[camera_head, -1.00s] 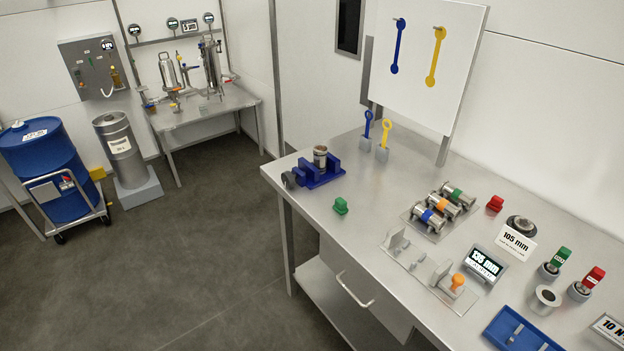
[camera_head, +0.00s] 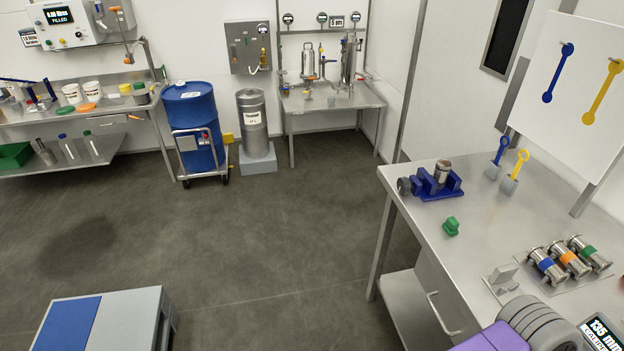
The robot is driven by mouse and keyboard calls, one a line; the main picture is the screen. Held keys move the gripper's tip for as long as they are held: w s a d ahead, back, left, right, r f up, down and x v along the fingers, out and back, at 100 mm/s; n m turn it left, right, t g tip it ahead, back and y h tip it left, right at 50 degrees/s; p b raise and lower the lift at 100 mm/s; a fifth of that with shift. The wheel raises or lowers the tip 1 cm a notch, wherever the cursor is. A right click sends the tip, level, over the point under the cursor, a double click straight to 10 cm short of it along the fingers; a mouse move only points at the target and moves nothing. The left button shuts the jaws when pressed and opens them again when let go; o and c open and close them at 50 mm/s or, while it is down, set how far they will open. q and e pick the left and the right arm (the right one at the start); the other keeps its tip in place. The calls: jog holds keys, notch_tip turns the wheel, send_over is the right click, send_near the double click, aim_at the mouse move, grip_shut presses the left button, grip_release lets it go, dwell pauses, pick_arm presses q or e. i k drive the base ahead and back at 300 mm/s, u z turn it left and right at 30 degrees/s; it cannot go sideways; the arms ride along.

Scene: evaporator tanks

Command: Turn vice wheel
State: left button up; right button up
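The blue vice (camera_head: 427,190) stands on the steel workbench near its far left corner. Its dark grey wheel (camera_head: 404,186) is on the vice's left side, close to the bench edge. A metal cylinder (camera_head: 442,173) stands upright in the vice. A purple and grey ribbed part of my arm shows at the bottom right, over the bench's front edge and well away from the vice. Neither of my grippers is in view.
Metal cylinders with coloured bands (camera_head: 572,261) lie further right. Open floor (camera_head: 270,240) spreads left of the workbench (camera_head: 420,232).

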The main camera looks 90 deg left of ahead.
aim_at(404, 185)
jog(key=u, duration=2.25)
